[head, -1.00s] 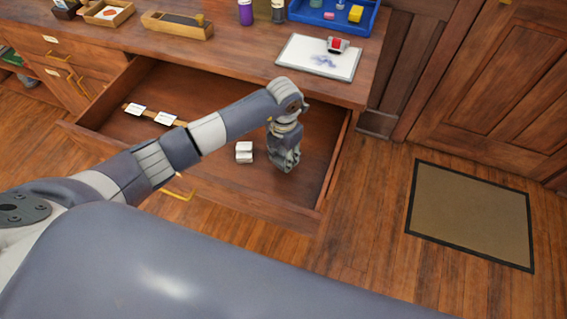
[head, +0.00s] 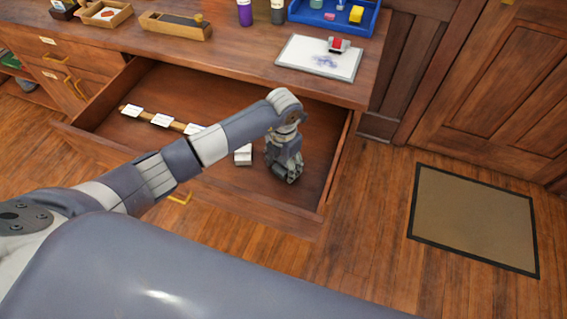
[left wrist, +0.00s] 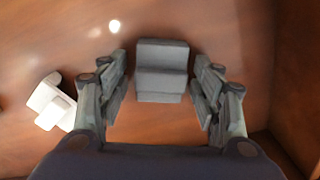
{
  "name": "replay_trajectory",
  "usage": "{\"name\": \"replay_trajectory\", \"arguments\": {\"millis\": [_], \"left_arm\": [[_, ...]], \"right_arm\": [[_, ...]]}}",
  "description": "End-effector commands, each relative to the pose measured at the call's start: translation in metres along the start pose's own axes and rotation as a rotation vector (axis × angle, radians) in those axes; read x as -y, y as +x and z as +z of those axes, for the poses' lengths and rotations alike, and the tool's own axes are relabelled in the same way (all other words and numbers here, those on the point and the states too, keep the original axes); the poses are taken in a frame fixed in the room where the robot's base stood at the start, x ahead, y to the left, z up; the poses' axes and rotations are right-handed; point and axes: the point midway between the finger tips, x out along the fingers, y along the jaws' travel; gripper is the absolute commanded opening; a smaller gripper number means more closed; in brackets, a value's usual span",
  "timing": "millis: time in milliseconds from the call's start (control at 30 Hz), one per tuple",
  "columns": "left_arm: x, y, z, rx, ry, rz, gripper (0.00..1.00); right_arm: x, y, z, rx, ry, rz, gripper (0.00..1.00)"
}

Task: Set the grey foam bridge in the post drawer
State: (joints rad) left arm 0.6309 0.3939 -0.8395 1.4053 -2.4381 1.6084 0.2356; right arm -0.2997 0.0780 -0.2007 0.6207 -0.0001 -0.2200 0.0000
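The grey foam bridge (left wrist: 162,70), a pale grey stepped block, lies on the wooden drawer floor in the left wrist view. It sits between the two fingers of my left gripper (left wrist: 162,95), with a gap on each side. The gripper is open. In the head view my left gripper (head: 284,172) points down inside the open post drawer (head: 212,95), near its front right, and hides the bridge. My right gripper is not in view.
A small white block (head: 243,155) lies left of the gripper in the drawer, also in the left wrist view (left wrist: 50,100). White cards (head: 132,111) stand along a wooden strip. The desktop above holds a white board (head: 318,58) and a blue tray (head: 335,22).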

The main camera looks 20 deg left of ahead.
Motion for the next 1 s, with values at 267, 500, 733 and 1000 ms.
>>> {"name": "replay_trajectory", "arguments": {"millis": [267, 500, 733, 1000], "left_arm": [[0.000, -0.007, 0.000, 0.001, 0.000, 0.001, 0.59], [-0.001, -0.052, 0.001, 0.005, 0.001, 0.003, 0.59], [-0.001, -0.099, 0.001, 0.004, 0.001, 0.003, 0.59], [0.000, -0.122, 0.000, 0.000, 0.000, 0.000, 0.59]], "right_arm": [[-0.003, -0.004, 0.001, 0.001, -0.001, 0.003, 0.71], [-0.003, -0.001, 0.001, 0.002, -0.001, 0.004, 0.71], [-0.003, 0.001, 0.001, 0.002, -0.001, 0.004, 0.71], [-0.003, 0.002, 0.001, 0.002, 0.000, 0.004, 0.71]]}}
